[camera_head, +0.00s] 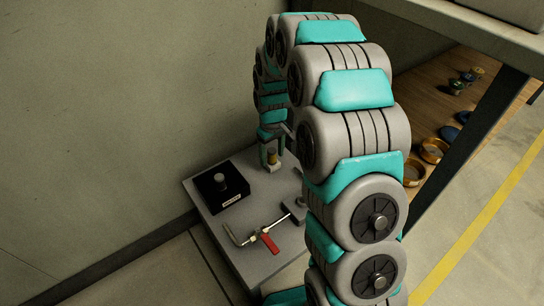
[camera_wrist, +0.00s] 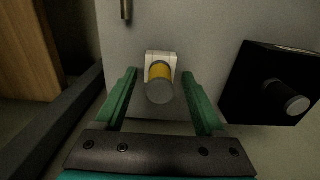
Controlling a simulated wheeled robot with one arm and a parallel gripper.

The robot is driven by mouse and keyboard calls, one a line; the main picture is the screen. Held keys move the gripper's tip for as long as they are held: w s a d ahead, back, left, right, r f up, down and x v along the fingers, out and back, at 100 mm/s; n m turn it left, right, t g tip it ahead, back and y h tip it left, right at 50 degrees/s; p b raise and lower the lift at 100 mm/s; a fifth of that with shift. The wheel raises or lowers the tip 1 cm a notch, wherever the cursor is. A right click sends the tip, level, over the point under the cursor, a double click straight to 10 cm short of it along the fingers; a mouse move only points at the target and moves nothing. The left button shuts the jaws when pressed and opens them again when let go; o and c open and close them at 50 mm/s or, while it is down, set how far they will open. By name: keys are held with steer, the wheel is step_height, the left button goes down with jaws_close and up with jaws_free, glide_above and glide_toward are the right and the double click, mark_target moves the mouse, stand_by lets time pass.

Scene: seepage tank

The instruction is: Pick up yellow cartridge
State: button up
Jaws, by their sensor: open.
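The yellow cartridge (camera_wrist: 161,72) shows in the wrist view with a grey round end towards the camera and a white block (camera_wrist: 150,57) behind it. In the head view the cartridge (camera_head: 271,154) stands on the grey bench, partly beside my gripper (camera_head: 273,155). In the wrist view my gripper (camera_wrist: 161,92) is open, with one green finger on each side of the cartridge. I cannot tell whether the fingers touch it; gaps show on both sides.
A black box (camera_head: 221,187) with a grey knob and a white label sits on the grey bench (camera_head: 262,262); it also shows in the wrist view (camera_wrist: 268,82). A red-handled clamp (camera_head: 269,243) lies in front. A wall rises behind; rings and small parts sit on a wooden shelf at right.

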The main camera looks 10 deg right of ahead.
mark_target(272, 150)
jaws_close()
stand_by(0.4)
steer(key=shift+r, duration=0.15)
step_height(272, 150, up, 10)
steer(key=shift+f, duration=0.1)
steer(key=c, duration=0.7)
jaws_free()
jaws_close()
